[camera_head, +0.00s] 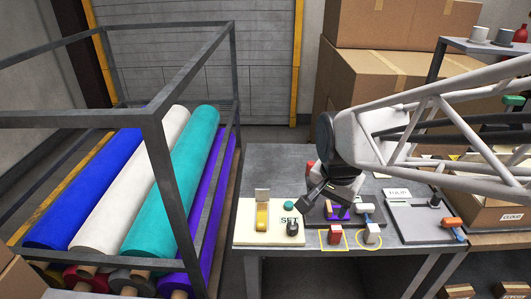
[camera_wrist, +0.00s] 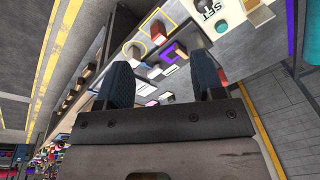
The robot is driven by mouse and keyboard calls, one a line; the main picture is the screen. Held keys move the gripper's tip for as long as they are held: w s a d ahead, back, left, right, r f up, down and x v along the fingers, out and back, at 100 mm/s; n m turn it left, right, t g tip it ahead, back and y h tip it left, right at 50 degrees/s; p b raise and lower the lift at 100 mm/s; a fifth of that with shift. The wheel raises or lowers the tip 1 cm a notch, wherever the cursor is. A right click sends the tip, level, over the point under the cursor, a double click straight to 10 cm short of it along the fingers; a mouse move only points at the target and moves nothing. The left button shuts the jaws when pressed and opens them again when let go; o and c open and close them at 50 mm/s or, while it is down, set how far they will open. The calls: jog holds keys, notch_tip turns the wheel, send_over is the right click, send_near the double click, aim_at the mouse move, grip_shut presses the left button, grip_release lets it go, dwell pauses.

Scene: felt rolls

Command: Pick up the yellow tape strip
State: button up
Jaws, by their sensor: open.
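The yellow tape strip (camera_head: 262,216) stands on a cream board (camera_head: 246,233) at the left end of the grey table, against a small pale upright piece. My gripper (camera_head: 311,202) is above the table to the right of the strip, apart from it. In the wrist view my gripper (camera_wrist: 165,82) shows two dark fingers spread apart with nothing held between them.
A teal button (camera_head: 288,206) and a dark knob (camera_head: 292,228) are on the board near the strip. A red-and-white block (camera_head: 334,238) stands in a yellow square outline. A metal rack with felt rolls (camera_head: 174,182) stands left of the table (camera_head: 270,160). Cardboard boxes (camera_head: 376,82) are behind.

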jog(key=w+a+f+m+g, duration=0.1)
jog(key=w+a+f+m, duration=0.5)
jog(key=w+a+f, duration=0.25)
jog(key=m, duration=0.5)
send_over(262, 222)
jog(key=shift+g, duration=0.3)
notch_tip(262, 222, down, 7)
jog(key=shift+w+a+r, duration=0.1)
jog(key=shift+f, duration=1.35)
jog(key=shift+f, duration=2.6)
jog(key=shift+c, duration=0.4)
